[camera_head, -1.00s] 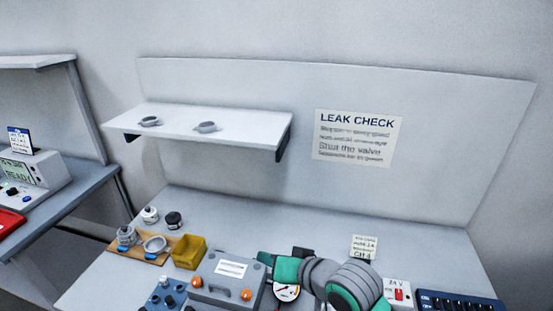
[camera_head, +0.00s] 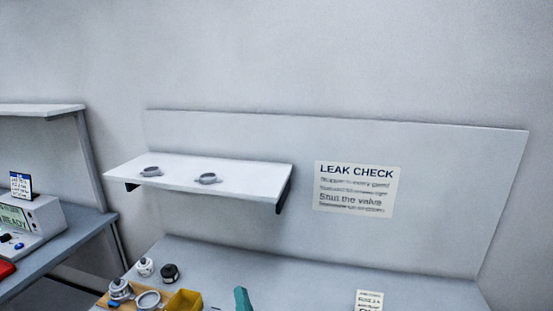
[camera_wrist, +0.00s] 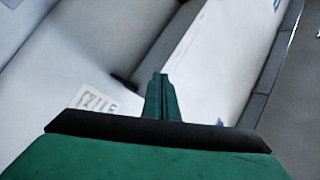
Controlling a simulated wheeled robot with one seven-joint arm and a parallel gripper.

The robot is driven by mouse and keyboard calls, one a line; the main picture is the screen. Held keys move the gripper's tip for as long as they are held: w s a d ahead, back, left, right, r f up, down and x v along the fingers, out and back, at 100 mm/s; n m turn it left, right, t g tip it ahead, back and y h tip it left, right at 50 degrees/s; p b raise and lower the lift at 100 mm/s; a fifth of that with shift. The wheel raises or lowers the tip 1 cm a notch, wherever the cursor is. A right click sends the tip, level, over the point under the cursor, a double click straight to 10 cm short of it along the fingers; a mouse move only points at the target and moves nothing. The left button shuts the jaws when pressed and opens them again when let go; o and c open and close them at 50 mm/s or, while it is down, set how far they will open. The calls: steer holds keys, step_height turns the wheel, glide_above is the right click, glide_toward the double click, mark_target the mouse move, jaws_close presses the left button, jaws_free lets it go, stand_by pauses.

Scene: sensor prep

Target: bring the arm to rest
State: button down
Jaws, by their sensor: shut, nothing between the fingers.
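My gripper (camera_wrist: 161,98) shows in the wrist view with its narrow green fingers together, shut and empty. Nothing is held at its tips. In the head view only a small teal part of my arm (camera_head: 242,299) shows at the bottom edge, over the bench. The rest of the arm is below the frame.
The bench (camera_head: 300,275) holds a yellow bin (camera_head: 185,301), a dark-topped jar (camera_head: 170,272), a white jar (camera_head: 145,267) and a wooden board with grey parts at front left. A shelf (camera_head: 225,195) carries two grey rings. A leak check sign (camera_head: 356,188) hangs behind.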

steer(key=s+d+f+m+g+h, duration=0.2)
steer(key=s+f+h, duration=0.5)
steer(key=s+f, duration=0.95)
steer(key=s+d+f+n, duration=0.1)
steer(key=s+f+n, duration=0.1)
steer(key=s, duration=0.4)
steer(key=s+d+f+n+g, duration=0.1)
steer(key=s+d+f+n, duration=0.1)
steer(key=s+n, duration=0.2)
steer(key=s+d+f+n+g, duration=0.1)
steer(key=s+d+f+n, duration=0.1)
steer(key=s, duration=0.7)
steer(key=shift+s+d+f+n+y, duration=0.3)
steer(key=shift+s+f+n, duration=0.1)
steer(key=shift+f, duration=0.1)
